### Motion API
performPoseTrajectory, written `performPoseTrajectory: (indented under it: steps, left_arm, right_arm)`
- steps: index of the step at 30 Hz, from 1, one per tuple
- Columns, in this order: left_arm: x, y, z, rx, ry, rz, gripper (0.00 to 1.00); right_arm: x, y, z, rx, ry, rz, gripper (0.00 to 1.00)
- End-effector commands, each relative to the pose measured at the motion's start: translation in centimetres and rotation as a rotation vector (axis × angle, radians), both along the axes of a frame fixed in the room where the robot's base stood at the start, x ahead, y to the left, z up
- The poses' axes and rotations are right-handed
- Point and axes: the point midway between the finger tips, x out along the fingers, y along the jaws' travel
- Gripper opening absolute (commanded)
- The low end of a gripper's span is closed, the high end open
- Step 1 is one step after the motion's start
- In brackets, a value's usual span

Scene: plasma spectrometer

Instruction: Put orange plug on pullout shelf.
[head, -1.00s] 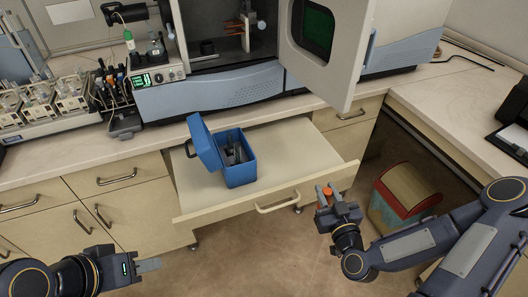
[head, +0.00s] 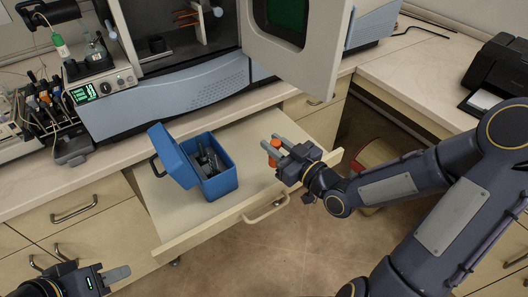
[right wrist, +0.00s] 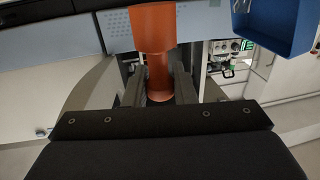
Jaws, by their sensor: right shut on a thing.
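The orange plug (head: 274,149) is in my right gripper (head: 280,149), over the right part of the pullout shelf (head: 182,222). The right wrist view shows the plug (right wrist: 155,60) upright between the two dark fingers (right wrist: 158,88), with its wider part at the top. I cannot tell whether its lower end touches the shelf. The shelf is pulled out below the counter. My left gripper (head: 117,274) is at the lower left, away from the shelf; its finger gap is not clear.
An open blue case (head: 221,184) with dark things inside stands on the shelf, left of the plug. The open grey instrument door (head: 300,55) hangs above and behind. Shelf surface between case and plug is bare. A bin (head: 375,155) stands to the right, partly hidden by my arm.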

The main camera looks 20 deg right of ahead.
Motion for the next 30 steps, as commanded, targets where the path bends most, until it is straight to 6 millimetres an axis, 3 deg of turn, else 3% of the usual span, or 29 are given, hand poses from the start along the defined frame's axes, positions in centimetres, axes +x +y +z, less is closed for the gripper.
performPoseTrajectory:
  steps: [3,11,24,30]
  left_arm:
    - [0.0,0.0,0.2,0.0,0.0,0.0,0.36]
    - [0.0,0.0,0.2,0.0,0.0,0.0,0.36]
    - [0.0,0.0,0.8,0.0,0.0,0.0,0.36]
    - [0.0,0.0,0.7,0.0,0.0,0.0,0.36]
  right_arm:
    - [2.9,-0.5,-1.6,0.006,0.003,-0.001,0.02]
    - [6.1,-1.1,-5.7,0.003,0.001,-0.001,0.02]
    - [7.1,-1.3,-9.8,0.0,0.001,-0.001,0.02]
    - [7.1,-1.3,-10.0,-0.002,-0.001,0.0,0.02]
